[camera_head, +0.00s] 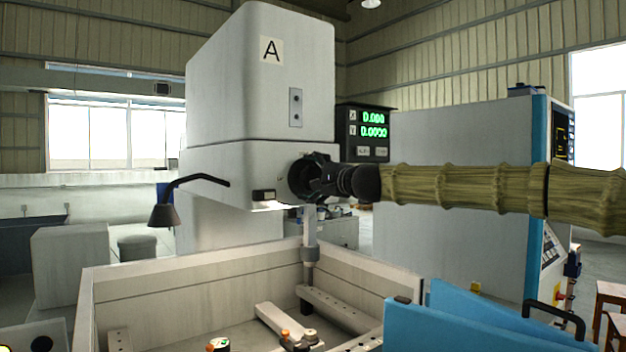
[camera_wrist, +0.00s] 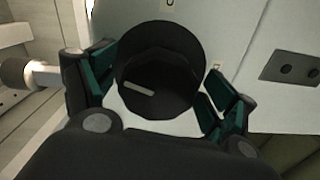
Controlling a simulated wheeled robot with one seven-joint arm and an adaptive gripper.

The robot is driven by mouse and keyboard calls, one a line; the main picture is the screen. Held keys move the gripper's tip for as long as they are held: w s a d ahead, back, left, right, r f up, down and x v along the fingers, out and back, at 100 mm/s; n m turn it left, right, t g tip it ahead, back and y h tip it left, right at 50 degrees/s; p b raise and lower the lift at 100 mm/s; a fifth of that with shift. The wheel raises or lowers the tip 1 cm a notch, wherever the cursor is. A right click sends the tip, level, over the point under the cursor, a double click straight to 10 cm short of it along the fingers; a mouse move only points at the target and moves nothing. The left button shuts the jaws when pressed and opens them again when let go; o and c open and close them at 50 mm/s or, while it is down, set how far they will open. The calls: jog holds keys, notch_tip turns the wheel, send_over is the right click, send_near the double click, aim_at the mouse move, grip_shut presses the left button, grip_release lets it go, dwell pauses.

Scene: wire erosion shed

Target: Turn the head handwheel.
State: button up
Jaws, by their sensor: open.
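The head handwheel (camera_wrist: 160,62) is a round black knob with a pale bar mark on its face. It sits on the grey machine head (camera_head: 262,80) marked "A". In the head view the handwheel (camera_head: 300,180) is partly covered by my gripper (camera_head: 318,178), which reaches in from the right. In the wrist view my gripper (camera_wrist: 157,90) is open, with one green-padded finger at the left of the handwheel and one at the right. Light gaps show beside the knob, mainly at the right. I cannot tell whether either finger touches it.
Below the head is an open-topped tank (camera_head: 190,273) with clamps and bars inside. A black lamp (camera_head: 165,214) hangs at the left. A digital readout (camera_head: 366,130) and a grey cabinet (camera_head: 450,140) stand behind my arm. Blue panels (camera_head: 455,315) are at the lower right.

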jog(key=shift+d, duration=0.1)
jog(key=v, duration=1.2)
